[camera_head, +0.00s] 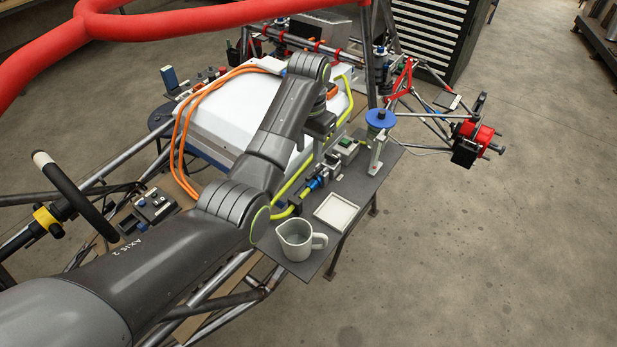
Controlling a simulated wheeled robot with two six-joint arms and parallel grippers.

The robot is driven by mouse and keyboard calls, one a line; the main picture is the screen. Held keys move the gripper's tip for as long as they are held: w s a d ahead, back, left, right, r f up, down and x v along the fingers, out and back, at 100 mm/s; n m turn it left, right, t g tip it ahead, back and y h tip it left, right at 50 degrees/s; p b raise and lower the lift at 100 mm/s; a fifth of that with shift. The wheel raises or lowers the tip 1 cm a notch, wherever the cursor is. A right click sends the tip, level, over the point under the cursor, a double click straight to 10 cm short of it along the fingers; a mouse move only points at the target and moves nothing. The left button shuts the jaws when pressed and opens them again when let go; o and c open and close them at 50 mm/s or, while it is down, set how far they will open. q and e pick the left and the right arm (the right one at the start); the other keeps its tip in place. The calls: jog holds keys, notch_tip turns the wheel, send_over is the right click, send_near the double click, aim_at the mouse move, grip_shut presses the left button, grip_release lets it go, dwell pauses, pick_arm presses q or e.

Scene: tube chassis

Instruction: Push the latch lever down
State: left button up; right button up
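My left arm reaches in from the lower left across the tube chassis. Its wrist bends down, and the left gripper (318,148) points down at the near side of the white box, above the small dark bench. Its fingers are small and dark, so I cannot tell whether they are open or shut. A grey fixture with a green part (345,148) stands just right of the gripper. I cannot make out the latch lever for certain; the gripper or arm may hide it. I cannot tell whether the gripper touches anything. My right gripper is not in view.
Orange cables cross the white box (225,110). A red padded bar (190,22) spans the top.

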aim_at(309, 177)
pick_arm(q)
notch_tip(309, 177, down, 10)
jog(key=shift+r+p, duration=0.15)
jog(key=shift+p, duration=0.45)
grip_shut()
